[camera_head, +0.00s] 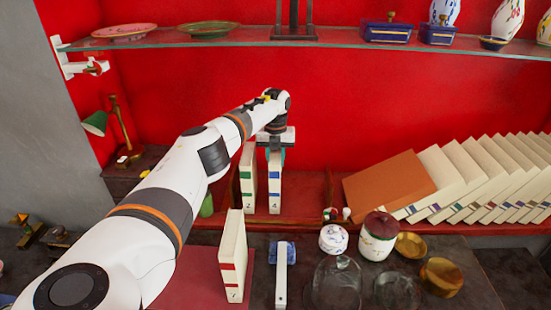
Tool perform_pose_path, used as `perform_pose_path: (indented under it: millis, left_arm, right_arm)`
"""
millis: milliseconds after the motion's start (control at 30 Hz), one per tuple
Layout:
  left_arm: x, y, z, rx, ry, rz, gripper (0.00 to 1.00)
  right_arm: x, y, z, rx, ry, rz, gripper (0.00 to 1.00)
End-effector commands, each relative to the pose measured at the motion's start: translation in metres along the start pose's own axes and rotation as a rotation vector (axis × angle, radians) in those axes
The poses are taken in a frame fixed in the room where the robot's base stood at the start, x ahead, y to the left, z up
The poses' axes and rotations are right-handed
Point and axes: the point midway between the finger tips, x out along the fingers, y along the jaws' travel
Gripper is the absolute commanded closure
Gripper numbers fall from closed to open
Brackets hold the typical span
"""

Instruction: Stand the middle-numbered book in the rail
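Three slim cream books stand upright. One with a red label (232,262) stands nearest, on the red mat. One with a green label (248,180) and one with a blue label (274,185) stand side by side further back, at the left part of a wooden rail (329,190). My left gripper (275,152) is at the top of the blue-labelled book, pointing down. A teal finger shows at the book's right edge; I cannot tell whether the fingers press on it. My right gripper is out of view.
Right of the blue-labelled book the rail is empty. A leaning row of books (466,170) with a brown cover (390,188) stands further right. Glass domes (337,283), a lidded jar (378,238) and brass dishes (441,276) crowd the front right. A glass shelf (345,43) runs above.

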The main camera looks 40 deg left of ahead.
Motion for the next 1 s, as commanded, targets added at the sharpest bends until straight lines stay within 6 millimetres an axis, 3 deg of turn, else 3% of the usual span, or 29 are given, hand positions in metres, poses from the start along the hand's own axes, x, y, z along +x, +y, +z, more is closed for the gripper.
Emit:
perform_pose_path:
  millis: [267, 300, 467, 767, 1000]
  left_arm:
    - [0.003, 0.000, 0.000, 0.000, 0.001, 0.001, 1.00]
    - [0.004, 0.000, 0.000, 0.000, 0.001, 0.002, 0.68]
    - [0.003, 0.000, 0.000, 0.000, 0.001, 0.001, 0.44]
    - [0.003, 0.000, 0.000, 0.000, 0.000, -0.001, 0.44]
    - [-0.029, 0.000, -0.001, 0.000, 0.005, 0.003, 0.44]
  right_arm:
    - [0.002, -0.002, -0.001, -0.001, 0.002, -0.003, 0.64]
    - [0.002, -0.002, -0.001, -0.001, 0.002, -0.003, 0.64]
    - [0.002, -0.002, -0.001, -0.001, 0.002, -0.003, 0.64]
    - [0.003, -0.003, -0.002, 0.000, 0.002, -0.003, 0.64]
    - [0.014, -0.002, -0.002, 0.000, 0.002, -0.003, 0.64]
